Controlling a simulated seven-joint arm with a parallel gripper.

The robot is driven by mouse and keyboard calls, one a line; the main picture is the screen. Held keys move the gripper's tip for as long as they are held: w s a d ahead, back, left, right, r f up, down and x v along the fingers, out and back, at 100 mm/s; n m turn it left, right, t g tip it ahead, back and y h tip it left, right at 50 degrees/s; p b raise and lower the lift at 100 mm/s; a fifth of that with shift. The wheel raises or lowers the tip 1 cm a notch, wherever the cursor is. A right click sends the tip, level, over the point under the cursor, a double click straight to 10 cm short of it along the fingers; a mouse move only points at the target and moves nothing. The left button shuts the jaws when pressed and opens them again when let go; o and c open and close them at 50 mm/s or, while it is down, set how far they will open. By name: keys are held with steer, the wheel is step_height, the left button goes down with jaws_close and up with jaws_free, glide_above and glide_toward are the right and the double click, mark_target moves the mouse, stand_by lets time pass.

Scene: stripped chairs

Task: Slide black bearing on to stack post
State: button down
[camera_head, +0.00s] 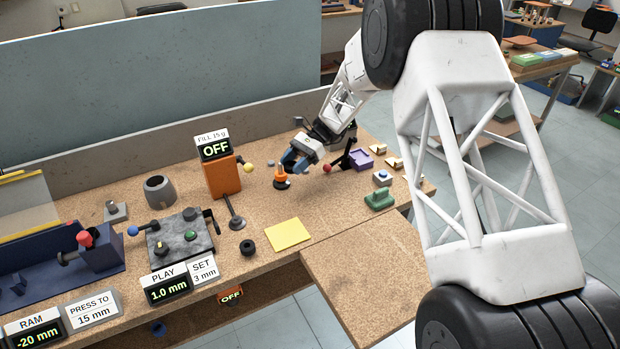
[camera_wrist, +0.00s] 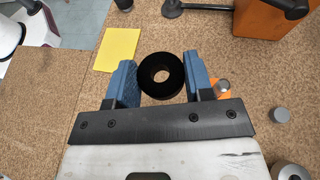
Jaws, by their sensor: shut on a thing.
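The black bearing (camera_wrist: 149,88) is a thick ring with an open centre, between the two blue jaws of my gripper (camera_wrist: 160,66) in the wrist view. My gripper is shut on it, with the ring's hole facing the camera.
An orange block with an OFF display (camera_head: 222,176) stands behind the post. A yellow sheet (camera_head: 289,233) lies flat to its right. A red-knobbed lever (camera_head: 327,168), a purple tray (camera_head: 361,160) and a green piece (camera_head: 379,199) are near my gripper. A grey control plate (camera_head: 182,238) is left.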

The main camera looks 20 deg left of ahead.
steer(key=w+a+r+m+y, duration=0.1)
steer(key=w+a+r+m+t+y, duration=0.1)
steer(key=a+r, duration=0.1)
steer(key=w+a+r+m+t+y, duration=0.1)
steer(key=a+r, duration=0.1)
steer(key=shift+w+a+r, duration=0.15)
steer(key=shift+w+r, duration=0.05)
steer(key=shift+w, duration=0.2)
steer(key=shift+f, duration=0.15)
steer(key=shift+f, duration=2.75)
steer(key=shift+f, duration=0.4)
steer(key=shift+f, duration=1.45)
steer(key=shift+f, duration=0.65)
steer(key=shift+c, duration=2.2)
jaws_free()
steer(key=shift+f, duration=0.1)
